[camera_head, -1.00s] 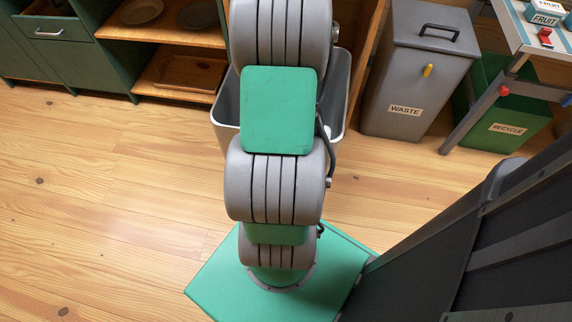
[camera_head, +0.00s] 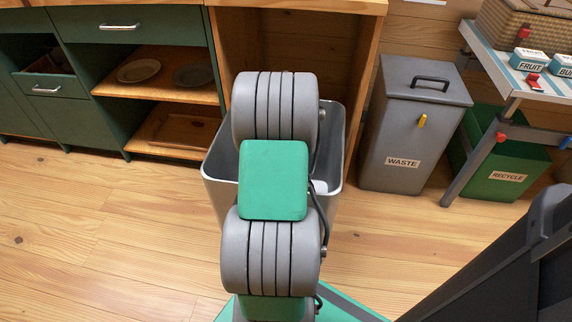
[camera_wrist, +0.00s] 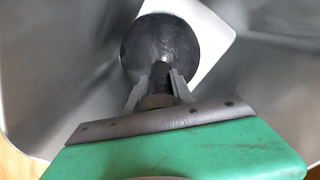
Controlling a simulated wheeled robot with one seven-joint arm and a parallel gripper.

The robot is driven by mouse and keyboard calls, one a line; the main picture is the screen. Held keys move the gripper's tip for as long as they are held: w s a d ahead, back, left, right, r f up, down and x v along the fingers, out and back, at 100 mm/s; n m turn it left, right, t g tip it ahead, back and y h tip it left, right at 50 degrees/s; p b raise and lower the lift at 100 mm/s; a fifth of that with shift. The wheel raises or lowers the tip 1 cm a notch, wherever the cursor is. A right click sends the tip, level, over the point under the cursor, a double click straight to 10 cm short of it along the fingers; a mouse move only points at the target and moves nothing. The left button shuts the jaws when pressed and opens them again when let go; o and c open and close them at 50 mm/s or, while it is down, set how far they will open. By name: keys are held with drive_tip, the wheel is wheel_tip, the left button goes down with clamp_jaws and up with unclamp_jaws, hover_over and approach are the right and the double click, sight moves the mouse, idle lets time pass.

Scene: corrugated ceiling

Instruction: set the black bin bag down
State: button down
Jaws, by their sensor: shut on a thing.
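The black bin bag (camera_wrist: 160,48) shows in the wrist view as a round dark shape with a narrow neck. My gripper (camera_wrist: 160,82) is shut on that neck. The bag is inside or over an open grey bin, whose smooth inner walls (camera_wrist: 258,80) surround it in the wrist view. A pale bin floor shows beyond the bag; I cannot tell whether the bag touches it. In the head view the open grey bin (camera_head: 219,165) stands behind my arm, which hides the bag and my gripper.
A grey lidded WASTE bin (camera_head: 410,125) stands right of the open bin. A green RECYCLE bin (camera_head: 497,165) is under a table (camera_head: 525,85) with small boxes. Green cabinets with shelves (camera_head: 150,85) line the left. The wooden floor at left (camera_head: 110,230) is clear.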

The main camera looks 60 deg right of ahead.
drive_tip(key=shift+r, duration=0.1)
drive_tip(key=shift+f, duration=0.55)
drive_tip(key=c, duration=1.1)
unclamp_jaws()
